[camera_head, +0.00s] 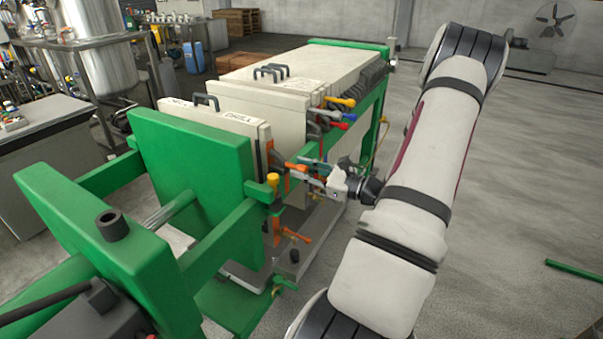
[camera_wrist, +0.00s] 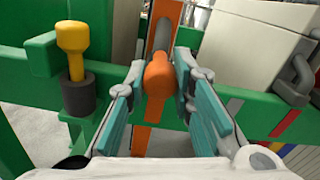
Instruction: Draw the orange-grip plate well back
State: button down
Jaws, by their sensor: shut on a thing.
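The orange grip (camera_wrist: 159,76) shows in the middle of the wrist view, in front of a vertical orange strip with a dark centre. My gripper (camera_wrist: 160,68) has one teal-padded finger on each side of it and is shut on it. In the head view my gripper (camera_head: 318,182) is at the near side of the press, by orange parts (camera_head: 298,168). White plates (camera_head: 215,125) hang behind the green end plate (camera_head: 190,165). Which plate edge belongs to the grip is partly hidden by the frame and my gripper.
A yellow knob (camera_wrist: 72,52) on a dark base stands left of my gripper. A white plate (camera_wrist: 255,45) is close on its right. The green rail (camera_wrist: 255,118) runs across behind the fingers. A larger plate stack (camera_head: 305,75) is farther back.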

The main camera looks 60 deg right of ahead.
jog(key=shift+d, duration=0.45)
jog(key=c, duration=1.4)
grip_release()
jog(key=shift+o, duration=0.2)
jog(key=shift+s, duration=0.1)
jog(key=s, duration=1.2)
jog(key=shift+d, duration=0.45)
